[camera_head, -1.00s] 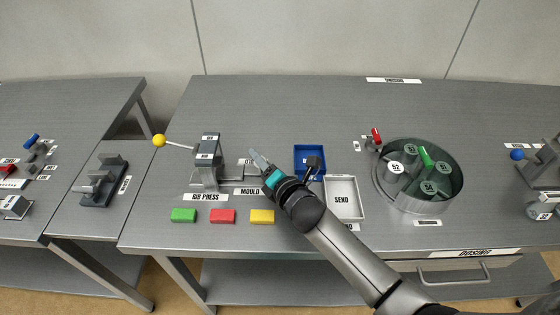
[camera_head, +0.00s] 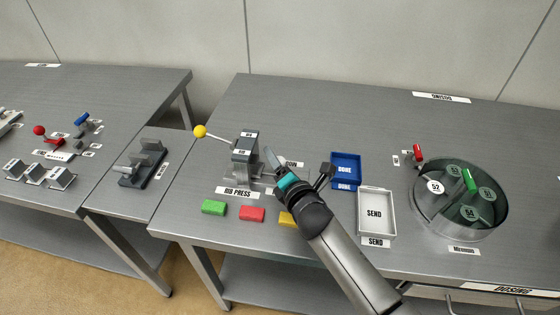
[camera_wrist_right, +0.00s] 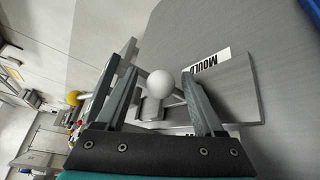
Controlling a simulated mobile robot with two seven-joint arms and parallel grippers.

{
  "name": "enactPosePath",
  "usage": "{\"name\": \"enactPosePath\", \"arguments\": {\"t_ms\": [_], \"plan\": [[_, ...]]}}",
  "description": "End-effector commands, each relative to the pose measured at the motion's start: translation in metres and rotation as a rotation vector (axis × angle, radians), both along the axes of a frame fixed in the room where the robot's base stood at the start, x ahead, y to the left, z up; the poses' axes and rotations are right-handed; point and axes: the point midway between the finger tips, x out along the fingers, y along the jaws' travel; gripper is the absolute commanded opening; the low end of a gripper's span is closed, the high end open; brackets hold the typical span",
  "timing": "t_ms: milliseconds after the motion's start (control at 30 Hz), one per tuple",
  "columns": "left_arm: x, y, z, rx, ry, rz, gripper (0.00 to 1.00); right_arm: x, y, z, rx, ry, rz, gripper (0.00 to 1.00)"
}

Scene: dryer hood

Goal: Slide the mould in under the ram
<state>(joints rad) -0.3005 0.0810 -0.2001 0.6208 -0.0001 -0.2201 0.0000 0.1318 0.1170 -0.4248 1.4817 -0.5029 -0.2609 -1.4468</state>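The grey press (camera_head: 245,146), labelled as a bib press, stands at the left of the middle table, with its ram block over a low base. A lever with a yellow ball (camera_head: 200,131) sticks out to its left. My right gripper (camera_head: 270,158) is low beside the press's right side. In the right wrist view its fingers (camera_wrist_right: 160,76) are apart, with a pale round knob (camera_wrist_right: 160,84) between them and small gaps visible. A MOULD label (camera_wrist_right: 207,65) lies beside the right finger. The mould itself is mostly hidden and hard to make out. My left gripper is not in view.
Green (camera_head: 214,207), red (camera_head: 252,214) and yellow (camera_head: 287,219) blocks lie in front of the press. A blue DONE tray (camera_head: 346,157), a white SEND tray (camera_head: 363,212) and a round drum (camera_head: 458,232) stand to the right. The table behind the press is clear.

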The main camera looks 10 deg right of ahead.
Motion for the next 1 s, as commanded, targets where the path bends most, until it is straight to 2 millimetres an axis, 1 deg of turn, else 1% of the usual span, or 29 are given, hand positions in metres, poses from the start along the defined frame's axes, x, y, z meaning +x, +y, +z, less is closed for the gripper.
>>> {"name": "enactPosePath", "arguments": {"t_ms": [33,200,333,700,900,1000], "plan": [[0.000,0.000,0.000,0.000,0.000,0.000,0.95,-0.002,0.005,-0.002,0.007,0.005,0.009,0.69],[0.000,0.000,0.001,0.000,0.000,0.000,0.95,-0.005,0.004,-0.001,0.006,0.003,0.008,0.69],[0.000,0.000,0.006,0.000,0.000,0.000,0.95,-0.017,0.001,0.003,0.006,0.004,0.009,0.69],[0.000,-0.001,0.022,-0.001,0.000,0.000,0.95,-0.079,-0.018,0.018,0.004,0.003,0.004,0.69],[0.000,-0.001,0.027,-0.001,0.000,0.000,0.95,-0.111,-0.027,0.025,0.002,0.003,0.003,0.69],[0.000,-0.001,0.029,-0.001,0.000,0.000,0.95,-0.124,-0.031,0.029,0.002,0.002,0.002,0.69]]}}
